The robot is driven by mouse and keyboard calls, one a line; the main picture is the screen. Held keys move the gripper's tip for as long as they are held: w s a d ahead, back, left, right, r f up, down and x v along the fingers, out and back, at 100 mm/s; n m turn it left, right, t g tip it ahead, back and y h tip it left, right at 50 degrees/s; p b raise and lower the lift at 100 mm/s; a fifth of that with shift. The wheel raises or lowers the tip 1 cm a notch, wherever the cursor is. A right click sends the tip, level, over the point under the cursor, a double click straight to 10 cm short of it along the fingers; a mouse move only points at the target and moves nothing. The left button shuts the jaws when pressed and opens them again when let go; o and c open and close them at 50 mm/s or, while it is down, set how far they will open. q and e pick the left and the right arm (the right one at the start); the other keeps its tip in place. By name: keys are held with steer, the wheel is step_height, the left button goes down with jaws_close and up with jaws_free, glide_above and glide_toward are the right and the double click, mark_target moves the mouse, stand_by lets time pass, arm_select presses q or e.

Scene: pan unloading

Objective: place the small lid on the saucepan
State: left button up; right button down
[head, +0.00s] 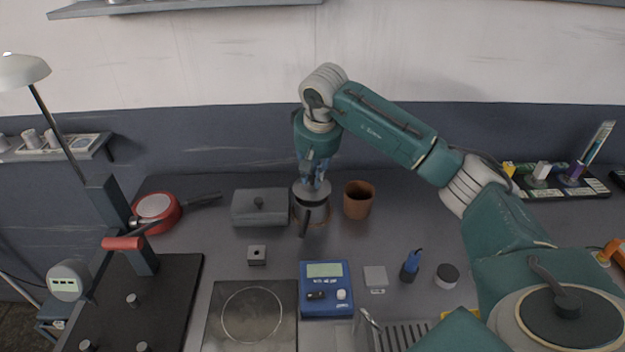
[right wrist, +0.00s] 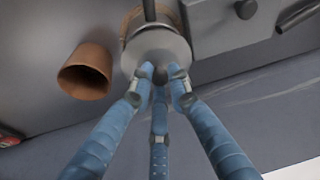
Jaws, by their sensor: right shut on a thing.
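The small lid (right wrist: 157,50) is a round grey disc with a dark knob. My right gripper (right wrist: 160,76) points down with its blue fingers shut around that knob. In the head view the right gripper (head: 315,178) and the lid (head: 301,188) are at the top of the dark saucepan (head: 322,212), whose handle points toward me. The lid hides most of the saucepan's opening. I cannot tell whether it touches the rim or hangs just above. My left gripper is not in view.
A grey lidded box (head: 259,211) stands close left of the saucepan, a terracotta pot (head: 358,201) close right. A red pan (head: 157,209) lies further left. A blue scale-like device (head: 326,288) and a hot plate (head: 252,315) are in front. The counter between is mostly clear.

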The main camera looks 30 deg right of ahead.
mark_target(316, 196)
step_height(316, 196, down, 2)
steer(key=shift+f, duration=0.1)
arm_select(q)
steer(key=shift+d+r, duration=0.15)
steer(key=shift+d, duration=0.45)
arm_select(e)
steer(key=shift+f, duration=0.15)
steer(key=c, duration=1.6)
jaws_free()
steer(key=shift+c, duration=0.2)
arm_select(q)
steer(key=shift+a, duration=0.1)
arm_select(e)
steer(key=shift+r, duration=0.45)
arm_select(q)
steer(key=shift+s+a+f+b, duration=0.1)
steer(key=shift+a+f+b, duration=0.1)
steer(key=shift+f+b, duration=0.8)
arm_select(e)
steer(key=v, duration=1.1)
steer(key=shift+r, duration=0.15)
